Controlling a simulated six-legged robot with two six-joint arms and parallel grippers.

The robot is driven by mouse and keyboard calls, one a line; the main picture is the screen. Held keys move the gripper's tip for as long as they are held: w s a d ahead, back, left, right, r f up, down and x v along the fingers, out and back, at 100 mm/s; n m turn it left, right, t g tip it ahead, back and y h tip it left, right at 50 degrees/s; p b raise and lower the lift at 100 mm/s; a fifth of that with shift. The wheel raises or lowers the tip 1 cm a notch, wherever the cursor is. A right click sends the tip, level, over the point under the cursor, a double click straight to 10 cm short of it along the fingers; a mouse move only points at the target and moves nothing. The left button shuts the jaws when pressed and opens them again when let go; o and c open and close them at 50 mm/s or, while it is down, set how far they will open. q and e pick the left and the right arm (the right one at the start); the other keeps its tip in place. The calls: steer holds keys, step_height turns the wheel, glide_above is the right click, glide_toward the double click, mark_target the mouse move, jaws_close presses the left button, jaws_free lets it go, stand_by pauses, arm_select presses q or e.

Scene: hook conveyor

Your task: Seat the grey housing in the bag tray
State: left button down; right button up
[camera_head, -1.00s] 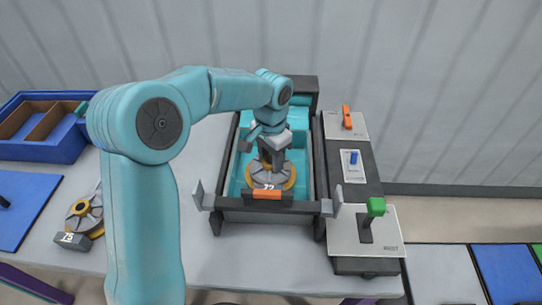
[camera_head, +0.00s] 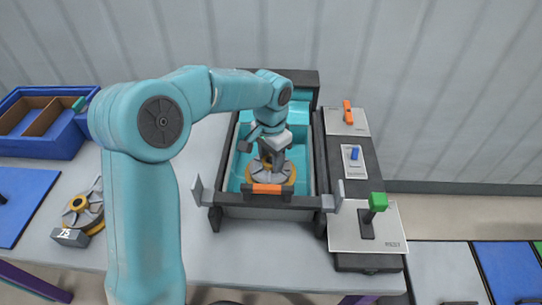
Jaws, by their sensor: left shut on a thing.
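The grey housing (camera_head: 284,173), a round grey part with a yellow-orange ring, is inside the teal bag tray (camera_head: 305,165) near its front. My left gripper (camera_head: 271,157) points down from above and is shut on the top of the housing. The housing looks upright. Its lower front is hidden behind the orange latch (camera_head: 267,189) on the tray's front edge, so I cannot tell whether it touches the tray floor. My right gripper is not in view.
A second grey housing (camera_head: 88,212) with a numbered tag lies on the table at left. A blue divided bin (camera_head: 40,147) and blue mat (camera_head: 22,200) are further left.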

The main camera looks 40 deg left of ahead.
mark_target(271, 160)
arm_select(q)
steer(key=shift+f+b, duration=0.55)
steer(key=shift+f, duration=0.2)
steer(key=shift+c, duration=2.4)
jaws_free()
steer(key=shift+r, duration=0.1)
step_height(271, 160, up, 16)
steer(key=p, duration=0.1)
steer(key=shift+r, duration=0.1)
